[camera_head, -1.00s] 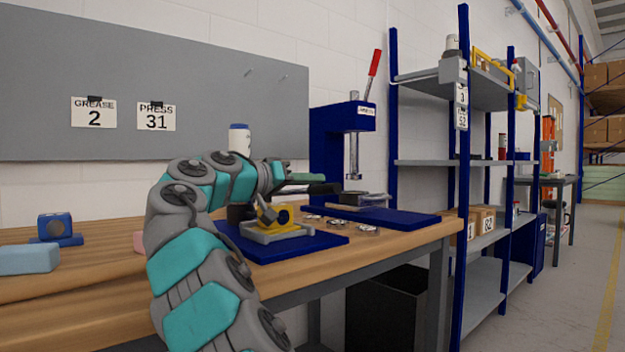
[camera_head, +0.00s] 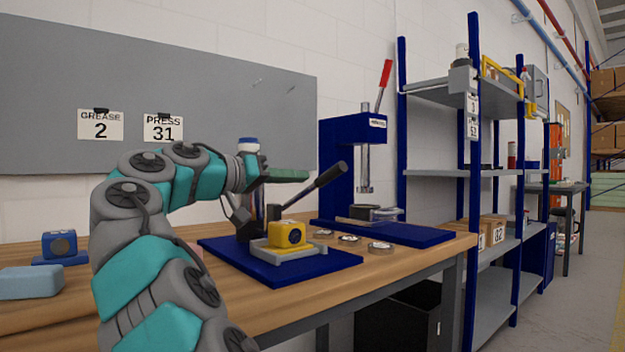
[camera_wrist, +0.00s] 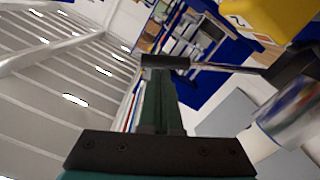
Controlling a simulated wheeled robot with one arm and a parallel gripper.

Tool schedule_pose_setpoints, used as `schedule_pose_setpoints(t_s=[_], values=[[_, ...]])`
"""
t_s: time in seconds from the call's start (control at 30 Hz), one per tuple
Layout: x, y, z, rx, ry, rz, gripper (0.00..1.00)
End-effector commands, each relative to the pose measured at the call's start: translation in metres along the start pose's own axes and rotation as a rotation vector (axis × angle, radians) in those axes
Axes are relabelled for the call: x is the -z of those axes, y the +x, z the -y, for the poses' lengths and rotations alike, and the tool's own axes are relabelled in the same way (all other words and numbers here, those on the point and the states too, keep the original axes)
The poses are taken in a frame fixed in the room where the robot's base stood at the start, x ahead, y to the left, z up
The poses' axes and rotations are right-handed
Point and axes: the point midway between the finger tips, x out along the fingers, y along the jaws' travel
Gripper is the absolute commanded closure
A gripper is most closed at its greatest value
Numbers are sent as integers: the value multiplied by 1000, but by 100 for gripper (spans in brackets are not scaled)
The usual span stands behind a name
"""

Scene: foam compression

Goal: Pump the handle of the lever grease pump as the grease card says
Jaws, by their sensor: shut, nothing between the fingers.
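The lever grease pump stands on a blue base plate (camera_head: 225,250) on the bench. Its handle (camera_head: 328,175) slants up to the right and ends in a dark grip. In the wrist view the dark grip (camera_wrist: 166,62) lies just beyond my fingertips, its metal rod running right to a dark block. My gripper (camera_head: 290,175) is shut and empty, its green fingers together at the left of the grip. I cannot tell whether they touch. The grease card (camera_head: 101,125) reads "GREASE 2".
A yellow block (camera_head: 287,234) sits in a grey holder on the pump's plate. Several small round metal parts (camera_head: 349,240) lie to its right. A blue press (camera_head: 345,160) with a red lever stands behind. A "PRESS 31" card (camera_head: 163,127) hangs beside the grease card. Shelving (camera_head: 470,200) stands right.

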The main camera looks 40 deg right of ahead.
Motion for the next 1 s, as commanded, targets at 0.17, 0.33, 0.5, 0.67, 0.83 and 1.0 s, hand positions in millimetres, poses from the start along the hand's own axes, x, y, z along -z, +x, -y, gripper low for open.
schedule_pose_setpoints(t_s=[0.17, 0.33, 0.5, 0.67, 0.83, 1.0], values=[[1, -24, 1, 2, -2, -2, 100], [0, -32, 0, 0, -2, 1, 100], [0, -33, 0, 0, -2, 0, 100], [0, -33, 0, 0, -2, 0, 100], [0, -33, 0, 0, -1, 0, 100], [0, -33, 0, 0, -1, 0, 100]])
